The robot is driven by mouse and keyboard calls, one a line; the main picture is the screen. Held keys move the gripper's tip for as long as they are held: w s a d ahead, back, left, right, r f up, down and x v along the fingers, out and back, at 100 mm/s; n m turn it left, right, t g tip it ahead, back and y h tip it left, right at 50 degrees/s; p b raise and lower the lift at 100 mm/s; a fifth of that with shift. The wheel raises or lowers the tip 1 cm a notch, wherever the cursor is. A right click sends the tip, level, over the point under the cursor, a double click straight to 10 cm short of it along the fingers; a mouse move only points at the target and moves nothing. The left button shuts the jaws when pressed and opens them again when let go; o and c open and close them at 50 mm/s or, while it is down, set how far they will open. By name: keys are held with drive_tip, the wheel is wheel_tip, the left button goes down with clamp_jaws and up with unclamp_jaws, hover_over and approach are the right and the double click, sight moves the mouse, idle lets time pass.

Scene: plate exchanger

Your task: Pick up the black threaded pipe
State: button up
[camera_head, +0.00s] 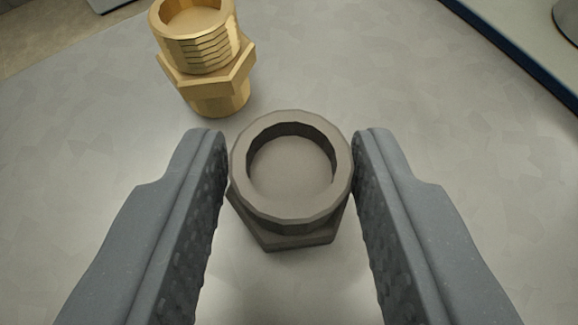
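The threaded pipe (282,228) is dark grey-brown in the camera_head view, with a round open top and a hexagonal collar below. It stands upright between the two fingers of my gripper (291,148). The left finger's pad lies very close to its left side, and the right finger's tip seems to meet the rim on the right. I cannot tell whether both pads press on it. Its lower end is hidden under the collar, so I cannot tell whether it rests on the surface. No thread shows on it from here.
A brass threaded fitting (208,75) stands behind and to the left, close to the left fingertip. The pale grey surface (385,75) is clear behind and to the right. A dark blue edge (515,52) runs along the upper right, with a grey object (567,18) beyond.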

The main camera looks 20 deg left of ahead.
sight(291, 213)
drive_tip(key=shift+c, duration=1.2)
drive_tip(key=shift+r, duration=0.1)
drive_tip(key=shift+r, duration=0.75)
wheel_tip(291, 213, up, 2)
drive_tip(key=shift+r, duration=0.1)
drive_tip(key=s+a+b, duration=0.3)
drive_tip(key=s+a, duration=0.2)
drive_tip(key=s, duration=0.8)
drive_tip(key=shift+r, duration=0.3)
drive_tip(key=b, duration=0.1)
drive_tip(key=s+b, duration=0.1)
drive_tip(key=b, duration=0.2)
drive_tip(key=shift+s+a+r+b, duration=0.25)
drive_tip(key=shift+s+a+b, duration=0.1)
drive_tip(key=shift+s, duration=0.05)
